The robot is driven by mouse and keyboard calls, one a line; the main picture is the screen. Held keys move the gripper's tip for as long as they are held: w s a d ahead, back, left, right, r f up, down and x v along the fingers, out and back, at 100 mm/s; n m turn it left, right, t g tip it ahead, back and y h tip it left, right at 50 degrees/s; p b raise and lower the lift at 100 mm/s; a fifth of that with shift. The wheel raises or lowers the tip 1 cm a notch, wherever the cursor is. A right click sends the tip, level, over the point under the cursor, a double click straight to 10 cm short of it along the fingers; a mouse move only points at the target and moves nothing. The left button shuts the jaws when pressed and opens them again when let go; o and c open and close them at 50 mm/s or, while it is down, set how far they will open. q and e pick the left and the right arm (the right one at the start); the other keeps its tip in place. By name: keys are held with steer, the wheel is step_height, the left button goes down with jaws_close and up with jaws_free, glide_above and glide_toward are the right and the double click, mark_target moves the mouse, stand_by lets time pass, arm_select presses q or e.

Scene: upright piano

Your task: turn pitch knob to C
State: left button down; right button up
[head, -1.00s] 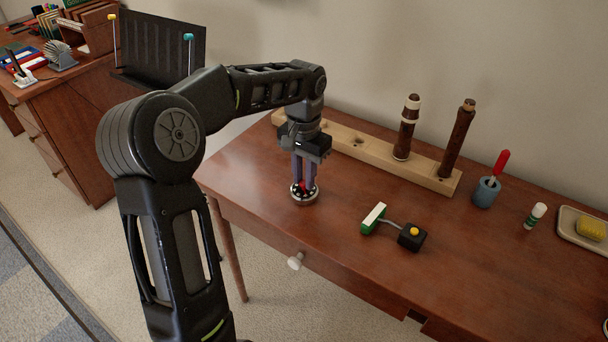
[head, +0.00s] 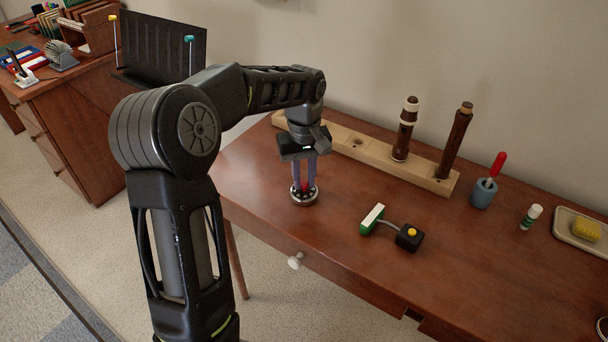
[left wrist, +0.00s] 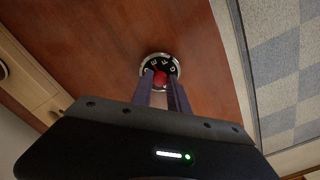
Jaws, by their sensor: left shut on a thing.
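The pitch pipe (head: 304,199) is a small round disc with a silver rim, lying on the brown desk near its left front edge. A red knob sits at its middle. In the left wrist view the black face with white letters (left wrist: 160,63) shows around the red knob (left wrist: 160,80). My left gripper (head: 304,187) points straight down over the disc, with its two purple fingers shut on the red knob. Which letter the knob points to is too small to tell. My right gripper is not in view.
A clip-on tuner with a green-white clip (head: 373,219) and black box (head: 410,237) lies to the right. Behind stands a wooden rack (head: 430,181) with two dark instrument joints. A blue cup (head: 483,193), glue-like stick (head: 531,216) and sponge dish (head: 581,229) are farther right.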

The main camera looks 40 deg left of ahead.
arm_select(q)
steer(key=n+p, duration=0.1)
steer(key=n, duration=0.3)
steer(key=shift+n, duration=0.3)
steer(key=n+p, duration=0.1)
steer(key=n, duration=0.2)
steer(key=shift+n, duration=0.3)
steer(key=n+p, duration=0.1)
steer(key=n, duration=0.3)
steer(key=shift+p, duration=0.35)
steer(key=n+p, duration=0.1)
steer(key=n, duration=0.3)
steer(key=shift+p, duration=0.3)
steer(key=c, duration=1.3)
jaws_free()
steer(key=shift+o, duration=0.2)
